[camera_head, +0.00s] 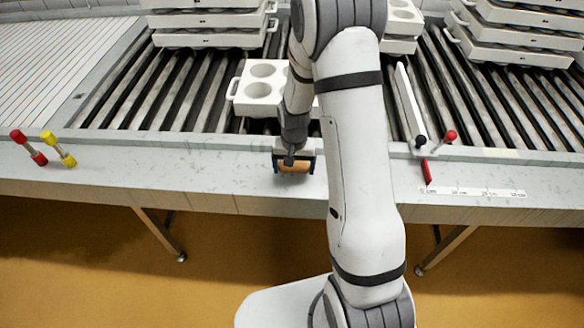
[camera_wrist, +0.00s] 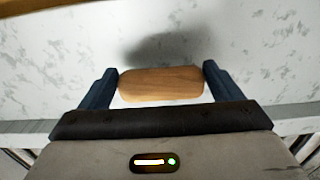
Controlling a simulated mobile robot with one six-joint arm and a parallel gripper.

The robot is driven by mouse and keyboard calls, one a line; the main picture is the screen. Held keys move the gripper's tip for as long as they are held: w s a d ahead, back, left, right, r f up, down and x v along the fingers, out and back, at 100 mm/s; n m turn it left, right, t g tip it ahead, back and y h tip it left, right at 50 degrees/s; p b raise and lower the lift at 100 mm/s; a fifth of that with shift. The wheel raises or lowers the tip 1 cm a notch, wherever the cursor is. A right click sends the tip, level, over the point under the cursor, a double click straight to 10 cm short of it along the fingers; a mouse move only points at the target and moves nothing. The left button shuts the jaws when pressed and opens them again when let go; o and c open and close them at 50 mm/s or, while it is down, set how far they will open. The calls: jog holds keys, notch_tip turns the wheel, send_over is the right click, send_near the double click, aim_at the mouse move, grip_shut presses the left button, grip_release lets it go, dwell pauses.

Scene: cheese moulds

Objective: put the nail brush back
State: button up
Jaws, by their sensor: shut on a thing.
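The nail brush (camera_head: 294,167) has a light wooden back and is held between the fingers of my gripper (camera_head: 294,164). In the wrist view the brush (camera_wrist: 160,83) lies lengthwise between the two blue fingers of my gripper (camera_wrist: 160,87), which touch its ends. A thin white strip shows along its lower edge. A shadow shows on the pale speckled surface behind the brush. In the head view my gripper is over the front ledge (camera_head: 230,180) of the conveyor. I cannot tell how high above the ledge the brush is.
A white mould tray (camera_head: 259,90) stands on the rollers behind my gripper. Stacked trays (camera_head: 520,35) stand at the back right. Red and yellow handled pieces (camera_head: 58,148) are at the left.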

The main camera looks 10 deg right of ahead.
aim_at(294, 169)
jog(key=shift+f, duration=0.4)
jog(key=shift+f, duration=0.1)
jog(key=shift+f, duration=0.15)
jog(key=o, duration=0.7)
notch_tip(294, 169, up, 13)
jog(key=s+r+n+t, duration=0.1)
jog(key=s+r, duration=0.3)
jog(key=s, duration=0.2)
jog(key=s+r+n, duration=0.1)
jog(key=s+r, duration=0.4)
jog(key=s, duration=0.2)
jog(key=s+r+n+t, duration=0.1)
jog(key=s+r, duration=0.3)
jog(key=s, duration=0.3)
jog(key=shift+a+r+n+t, duration=0.1)
jog(key=shift+r+n+t, duration=0.1)
jog(key=shift+n+t, duration=0.1)
